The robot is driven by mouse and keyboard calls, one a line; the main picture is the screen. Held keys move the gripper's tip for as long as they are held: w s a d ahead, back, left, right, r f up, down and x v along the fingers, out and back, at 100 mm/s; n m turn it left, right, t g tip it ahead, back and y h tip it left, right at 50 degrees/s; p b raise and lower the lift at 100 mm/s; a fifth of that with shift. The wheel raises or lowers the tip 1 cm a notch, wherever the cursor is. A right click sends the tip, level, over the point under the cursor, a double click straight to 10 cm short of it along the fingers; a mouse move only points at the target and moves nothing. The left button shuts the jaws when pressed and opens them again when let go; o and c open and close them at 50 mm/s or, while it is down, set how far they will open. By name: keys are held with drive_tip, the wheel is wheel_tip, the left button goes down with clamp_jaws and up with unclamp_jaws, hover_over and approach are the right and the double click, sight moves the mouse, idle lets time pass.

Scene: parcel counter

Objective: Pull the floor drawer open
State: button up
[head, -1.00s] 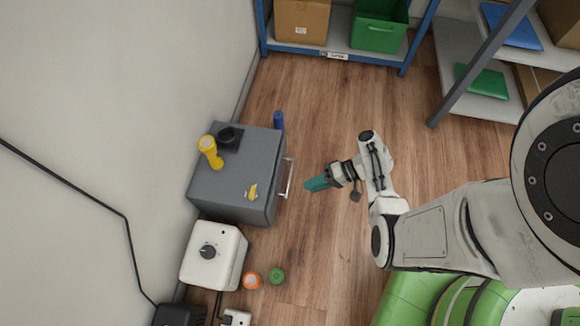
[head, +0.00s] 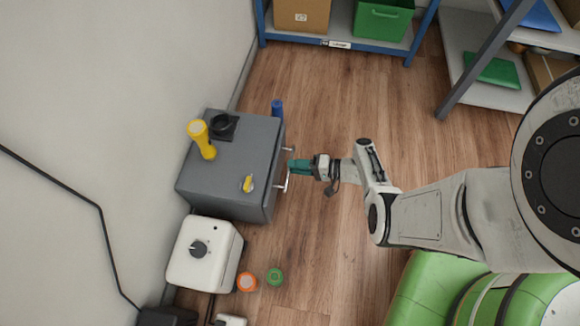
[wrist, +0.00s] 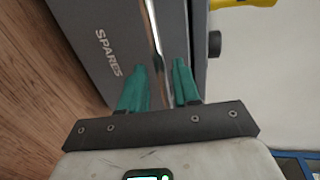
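The floor drawer (head: 268,185) is a grey box against the wall with a pale bar handle (head: 286,183) on its right side. No gap shows at its front. In the wrist view its front (wrist: 95,30) reads SPARES. My gripper (head: 291,167) is at the handle, with its teal fingers pointing left towards the drawer front. In the wrist view my gripper (wrist: 160,67) is open, with the handle bar (wrist: 153,35) running between the two fingers. A narrow gap seems to show on each side of the bar. The fingers hide part of the handle in the head view.
A yellow torch (head: 203,142), a black holder (head: 222,128) and a small yellow item (head: 248,183) sit on the drawer unit. A blue cylinder (head: 277,108) stands behind it. A white box (head: 203,258), orange roll (head: 247,282) and green roll (head: 275,276) are in front. Floor right is clear.

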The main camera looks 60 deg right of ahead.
drive_tip(key=shift+x, duration=1.3)
drive_tip(key=shift+c, duration=0.2)
clamp_jaws()
